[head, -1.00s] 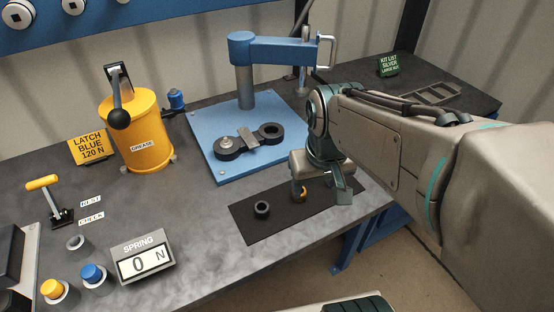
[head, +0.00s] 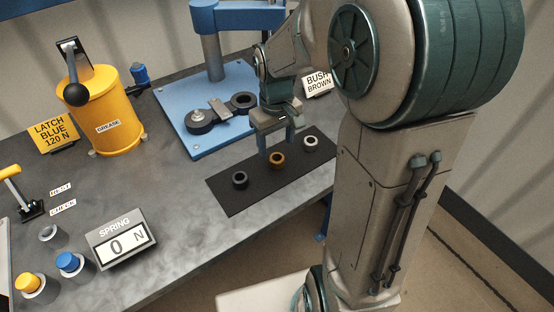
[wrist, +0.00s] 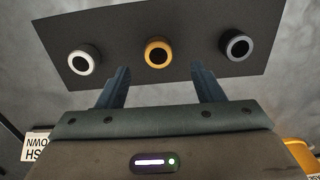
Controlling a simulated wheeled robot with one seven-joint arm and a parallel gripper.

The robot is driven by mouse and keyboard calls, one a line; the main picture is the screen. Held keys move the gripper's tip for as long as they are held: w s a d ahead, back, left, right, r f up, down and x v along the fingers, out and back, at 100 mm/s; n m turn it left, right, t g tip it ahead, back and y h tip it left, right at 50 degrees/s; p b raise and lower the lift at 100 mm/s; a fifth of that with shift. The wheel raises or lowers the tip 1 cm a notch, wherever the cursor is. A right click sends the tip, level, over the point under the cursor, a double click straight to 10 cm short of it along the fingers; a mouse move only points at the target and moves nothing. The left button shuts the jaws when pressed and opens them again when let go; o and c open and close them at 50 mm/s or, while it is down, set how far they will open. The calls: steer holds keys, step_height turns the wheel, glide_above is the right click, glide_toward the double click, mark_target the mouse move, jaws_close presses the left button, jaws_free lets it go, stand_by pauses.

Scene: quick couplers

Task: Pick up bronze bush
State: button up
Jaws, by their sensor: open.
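The bronze bush (head: 277,160) is a small golden-brown ring standing on a dark mat (head: 232,199), between two other rings. It also shows in the wrist view (wrist: 158,53), at the top middle. My gripper (head: 276,155) is open and empty. In the wrist view its two fingers (wrist: 160,72) point toward the bronze bush, one to each side of its line, with the bush beyond the fingertips. In the head view the fingers hang beside and behind the bush; the exact height gap cannot be told.
A dark ring (head: 240,180) and a silver-white ring (head: 310,143) stand on the mat either side. Behind is a blue press (head: 208,110) with black parts.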

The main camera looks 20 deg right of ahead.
mark_target(277, 157)
steer(key=shift+d+f, duration=0.1)
steer(key=shift+f, duration=3.05)
steer(key=shift+w, duration=0.1)
steer(key=c, duration=1.1)
